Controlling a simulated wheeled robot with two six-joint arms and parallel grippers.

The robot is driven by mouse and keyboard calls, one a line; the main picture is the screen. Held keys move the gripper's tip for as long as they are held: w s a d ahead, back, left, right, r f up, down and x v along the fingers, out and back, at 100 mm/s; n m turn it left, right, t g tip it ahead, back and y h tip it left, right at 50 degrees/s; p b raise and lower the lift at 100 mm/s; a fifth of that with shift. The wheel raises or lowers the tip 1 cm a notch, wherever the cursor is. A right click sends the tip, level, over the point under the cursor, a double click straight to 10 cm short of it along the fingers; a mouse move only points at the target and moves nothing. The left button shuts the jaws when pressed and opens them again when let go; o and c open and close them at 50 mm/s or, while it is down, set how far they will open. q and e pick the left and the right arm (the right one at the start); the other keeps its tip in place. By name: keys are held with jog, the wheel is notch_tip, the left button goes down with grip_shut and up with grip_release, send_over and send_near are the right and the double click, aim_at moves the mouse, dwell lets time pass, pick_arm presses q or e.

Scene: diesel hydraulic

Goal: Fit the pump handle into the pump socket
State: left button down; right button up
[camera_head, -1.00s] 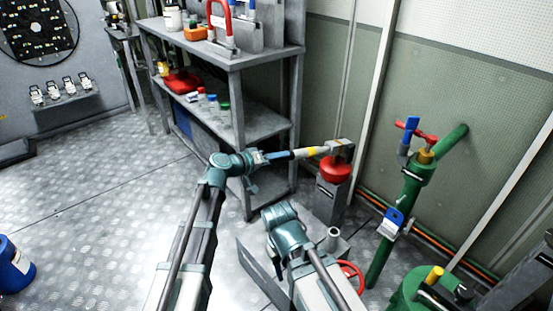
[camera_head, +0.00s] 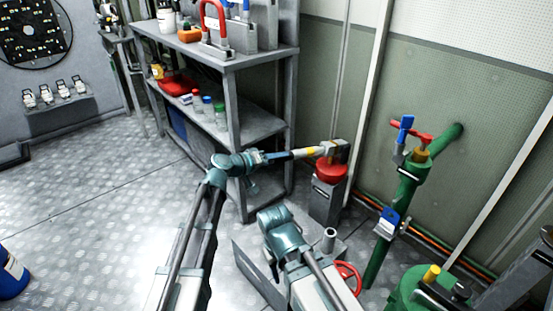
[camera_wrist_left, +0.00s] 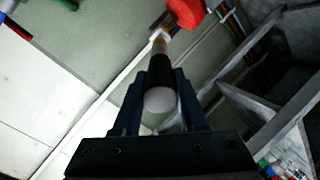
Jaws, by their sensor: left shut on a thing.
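My left gripper (camera_head: 262,157) is shut on the pump handle (camera_head: 289,155), a dark bar with a yellow band and a grey far end. The handle points right, nearly level, its far end by a red domed part on a grey post (camera_head: 325,201); I cannot tell if they touch. In the left wrist view the handle (camera_wrist_left: 160,99) lies between the left gripper's fingers (camera_wrist_left: 160,92), its pale round end towards the camera. A short grey upright tube (camera_head: 329,239), perhaps the pump socket, stands lower down. My right arm shows at bottom centre; its gripper is not visible.
A grey shelf unit (camera_head: 245,60) with several containers stands behind the left gripper. A green pipe (camera_head: 405,190) with red and blue valve handles rises at the right. A red handwheel (camera_head: 347,277) is near the tube.

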pick_arm(q)
jog(key=shift+c, duration=1.8)
grip_release()
jog(key=p+v, duration=0.4)
jog(key=v, duration=0.9)
jog(key=shift+s+a, duration=0.3)
jog(key=shift+r, duration=0.1)
